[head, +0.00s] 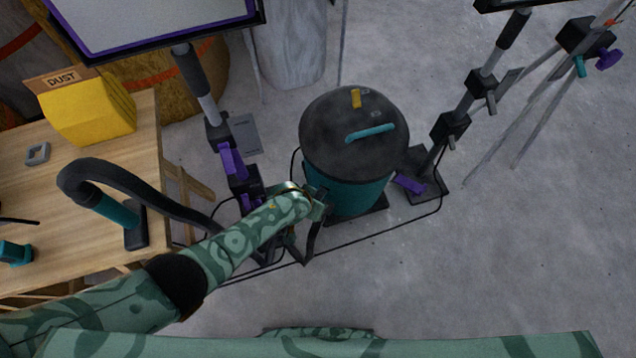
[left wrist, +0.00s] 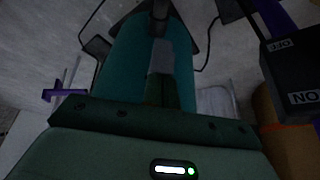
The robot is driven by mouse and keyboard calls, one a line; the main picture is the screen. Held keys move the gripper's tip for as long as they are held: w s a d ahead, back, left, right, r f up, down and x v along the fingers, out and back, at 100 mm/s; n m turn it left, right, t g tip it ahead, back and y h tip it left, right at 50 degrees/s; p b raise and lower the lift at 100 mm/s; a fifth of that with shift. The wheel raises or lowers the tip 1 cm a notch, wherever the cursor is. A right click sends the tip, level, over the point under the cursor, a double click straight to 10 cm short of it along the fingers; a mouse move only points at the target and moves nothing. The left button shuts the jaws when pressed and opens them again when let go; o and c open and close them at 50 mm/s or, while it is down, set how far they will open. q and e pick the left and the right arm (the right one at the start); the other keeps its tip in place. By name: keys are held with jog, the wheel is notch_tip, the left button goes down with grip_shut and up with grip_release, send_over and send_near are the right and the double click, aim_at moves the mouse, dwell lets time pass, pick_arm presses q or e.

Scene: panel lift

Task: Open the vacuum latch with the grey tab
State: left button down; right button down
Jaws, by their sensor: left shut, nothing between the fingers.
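The vacuum is a teal canister (head: 345,190) with a round dark lid (head: 335,155), upright on the floor. In the left wrist view the gripper (left wrist: 160,60) points along the teal canister (left wrist: 118,60). I cannot make out the grey-tab latch for certain; the gripper may hide it. Whether the fingers touch the canister I cannot tell. My right gripper is out of view.
Stands with purple pedals flank the canister, left (head: 232,165) and right (head: 432,170). A wooden table (head: 50,205) with a yellow DUST box (head: 90,110) and black hose (head: 135,180) is at left. A black ON/OFF box (left wrist: 292,75) is close.

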pick_arm(q)
jog(key=shift+s+a+f, duration=0.1)
jog(key=shift+s+f, duration=0.1)
dwell(0.3)
jog(key=shift+w+d+r, duration=0.25)
jog(key=shift+w+d, duration=0.1)
jog(key=shift+w, duration=0.25)
jog(key=shift+w+r, duration=0.1)
jog(key=shift+r, duration=0.05)
